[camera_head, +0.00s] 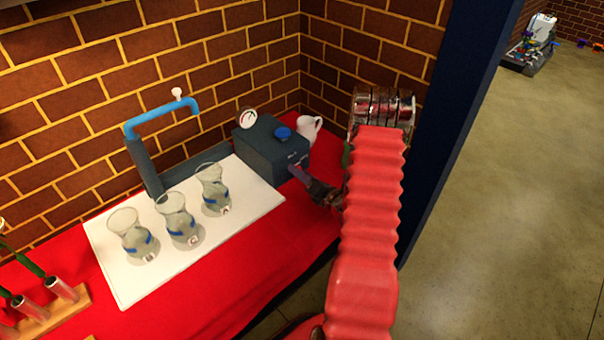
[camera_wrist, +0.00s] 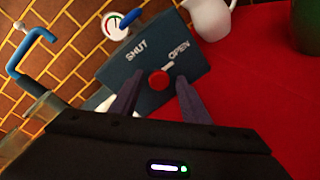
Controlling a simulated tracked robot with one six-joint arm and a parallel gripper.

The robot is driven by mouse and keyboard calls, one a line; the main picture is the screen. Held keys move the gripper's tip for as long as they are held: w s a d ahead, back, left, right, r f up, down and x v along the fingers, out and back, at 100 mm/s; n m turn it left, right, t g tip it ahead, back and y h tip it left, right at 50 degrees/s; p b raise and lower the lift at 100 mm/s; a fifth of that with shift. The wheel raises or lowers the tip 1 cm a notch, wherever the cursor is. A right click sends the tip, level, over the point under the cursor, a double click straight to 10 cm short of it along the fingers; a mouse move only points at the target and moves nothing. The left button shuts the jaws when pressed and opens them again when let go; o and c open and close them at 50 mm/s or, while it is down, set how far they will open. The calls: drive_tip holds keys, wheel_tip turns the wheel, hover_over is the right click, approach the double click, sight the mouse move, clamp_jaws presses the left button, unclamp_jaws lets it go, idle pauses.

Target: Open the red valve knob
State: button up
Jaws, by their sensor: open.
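The red valve knob (camera_wrist: 158,79) sits on the front face of a dark grey box (camera_wrist: 120,72) in the wrist view. White words SHUT and OPEN are on that face, and a pale pointer mark by the knob lies toward OPEN. My gripper (camera_wrist: 155,92) is open, with one finger on each side of the knob in the picture. I cannot tell whether the fingers touch it. In the head view, my gripper (camera_head: 297,172) is at the front of the box (camera_head: 262,148), and the knob is hidden there.
A gauge (camera_head: 248,118), a blue knob (camera_head: 283,133) and a white jug (camera_head: 310,128) are at the box. Three glass vases (camera_head: 176,218) stand on a white board (camera_head: 130,285) near a blue tap (camera_head: 160,116). A tube rack (camera_head: 45,318) is at lower left.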

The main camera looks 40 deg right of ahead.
drive_tip(key=s, duration=0.4)
drive_tip(key=s+r, duration=0.1)
drive_tip(key=s, duration=0.4)
drive_tip(key=s+a, duration=0.1)
drive_tip(key=s, duration=0.3)
drive_tip(key=shift+s+r, duration=0.2)
drive_tip(key=shift+s, duration=0.1)
